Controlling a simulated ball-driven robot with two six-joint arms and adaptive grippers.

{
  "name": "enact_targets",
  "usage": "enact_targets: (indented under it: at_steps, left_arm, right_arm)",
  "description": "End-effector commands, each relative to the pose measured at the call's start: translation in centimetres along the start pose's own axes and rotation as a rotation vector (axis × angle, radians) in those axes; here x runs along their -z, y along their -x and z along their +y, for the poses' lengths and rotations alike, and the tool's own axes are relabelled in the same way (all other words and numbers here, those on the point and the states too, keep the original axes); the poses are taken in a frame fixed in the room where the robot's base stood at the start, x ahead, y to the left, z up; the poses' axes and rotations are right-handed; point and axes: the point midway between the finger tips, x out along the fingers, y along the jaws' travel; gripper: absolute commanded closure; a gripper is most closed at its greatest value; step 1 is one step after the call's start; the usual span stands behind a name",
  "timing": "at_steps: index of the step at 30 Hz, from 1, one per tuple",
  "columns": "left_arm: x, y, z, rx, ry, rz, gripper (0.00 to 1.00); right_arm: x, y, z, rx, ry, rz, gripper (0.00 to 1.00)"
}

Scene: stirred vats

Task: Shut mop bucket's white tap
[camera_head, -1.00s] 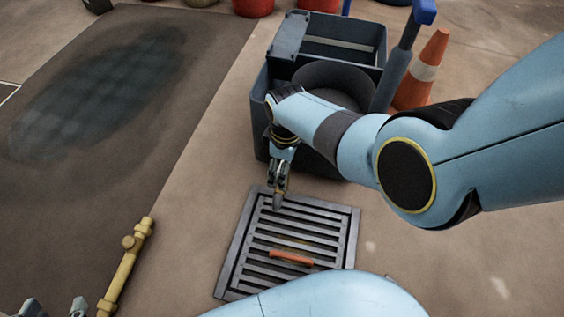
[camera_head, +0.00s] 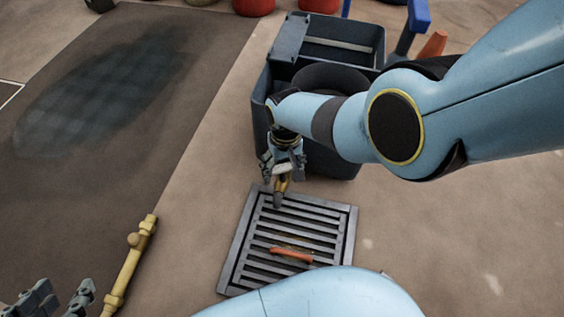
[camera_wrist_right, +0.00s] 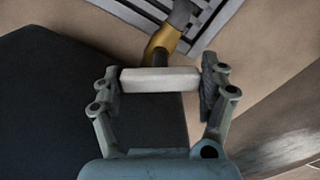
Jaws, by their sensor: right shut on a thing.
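The dark mop bucket (camera_head: 335,160) stands upright at the centre-right, partly behind my right arm. Its brass tap body (camera_head: 282,185) with a grey spout points down over the floor grate; it also shows in the right wrist view (camera_wrist_right: 163,42). The white tap handle (camera_wrist_right: 160,80) lies crosswise in the wrist view, at right angles to the brass body. My right gripper (camera_head: 282,165) is shut on the handle, one finger pad at each end. My left gripper (camera_head: 62,298) is open and empty at the lower left, partly cut off by the frame.
A metal floor grate (camera_head: 345,235) lies under the spout, with an orange bar (camera_head: 291,255) on it. An orange cone (camera_head: 433,45) is behind the bucket. A dark wet mat (camera_head: 190,100) covers the left floor.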

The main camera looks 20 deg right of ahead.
Motion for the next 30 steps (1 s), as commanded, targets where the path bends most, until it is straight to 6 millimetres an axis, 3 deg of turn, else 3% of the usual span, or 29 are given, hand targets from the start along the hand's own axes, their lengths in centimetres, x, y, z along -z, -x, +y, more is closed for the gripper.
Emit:
enact_targets:
  at_steps: [15,30]
  left_arm:
    - [0.32,0.18,-0.05,0.0,0.002,-0.034,0.6]
    - [0.36,0.22,-0.06,-0.001,0.002,-0.041,0.6]
  right_arm:
    - [-0.36,-0.07,0.45,-0.009,-0.43,-0.007,0.56]
    - [-0.46,-0.13,0.71,-0.015,-0.588,-0.007,0.56]
